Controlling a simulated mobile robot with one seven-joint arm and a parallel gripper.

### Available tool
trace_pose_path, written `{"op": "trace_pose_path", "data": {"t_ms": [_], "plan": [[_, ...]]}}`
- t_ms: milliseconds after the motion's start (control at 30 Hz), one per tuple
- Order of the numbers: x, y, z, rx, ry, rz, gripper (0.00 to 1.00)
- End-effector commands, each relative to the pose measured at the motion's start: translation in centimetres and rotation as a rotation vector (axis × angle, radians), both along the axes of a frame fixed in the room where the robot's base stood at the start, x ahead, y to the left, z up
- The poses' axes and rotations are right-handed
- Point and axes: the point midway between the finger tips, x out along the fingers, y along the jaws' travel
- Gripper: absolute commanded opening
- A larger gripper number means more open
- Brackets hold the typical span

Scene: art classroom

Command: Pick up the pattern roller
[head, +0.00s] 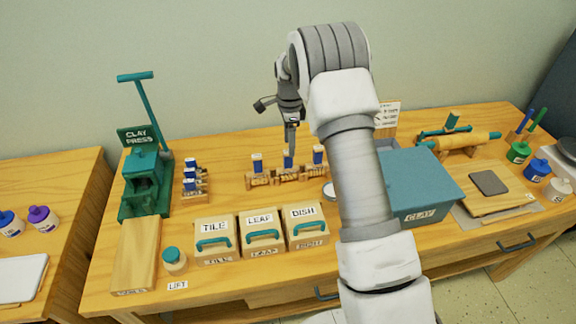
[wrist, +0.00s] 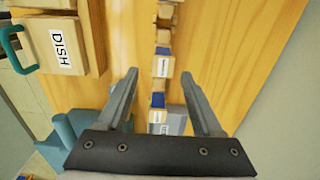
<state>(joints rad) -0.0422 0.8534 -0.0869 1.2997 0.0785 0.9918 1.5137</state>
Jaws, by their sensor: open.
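Several small blue-topped pieces with white labels stand in a row on a low wooden rack (head: 262,181) at the back middle of the table. The middle one (head: 287,160) is close to my gripper (head: 291,150), and the right one (head: 318,155) is beside it. Their labels are too small to read, so I cannot tell which is the pattern roller. In the wrist view, my gripper (wrist: 168,95) is open and empty, with its fingers on either side of the row. A blue-and-white labelled piece (wrist: 161,66) shows near the fingertips. A yellow roller with teal handles (head: 462,140) lies at the back right.
Three boxes marked TILE (head: 214,228), LEAF (head: 260,220) and DISH (head: 304,213) stand in front of the rack. A blue CLAY box (head: 420,185) is on the right, partly behind my arm. A green clay press (head: 145,185) stands at the left.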

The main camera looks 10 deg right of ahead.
Motion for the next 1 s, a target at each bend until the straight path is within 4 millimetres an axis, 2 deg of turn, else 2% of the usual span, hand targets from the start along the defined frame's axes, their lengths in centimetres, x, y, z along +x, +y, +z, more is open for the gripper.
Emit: {"op": "trace_pose_path", "data": {"t_ms": [100,367,667,900,933,1000], "plan": [[0.0,0.0,-1.7,0.000,0.002,0.000,0.68],[0.1,0.1,-3.1,0.000,0.001,0.001,0.68],[0.3,0.4,-7.2,0.000,0.001,0.000,0.68],[0.4,0.4,-7.6,0.000,-0.001,0.001,0.68],[0.4,0.4,-7.6,0.000,-0.001,0.001,0.66],[0.4,0.4,-7.6,0.000,0.000,0.001,0.53]]}}
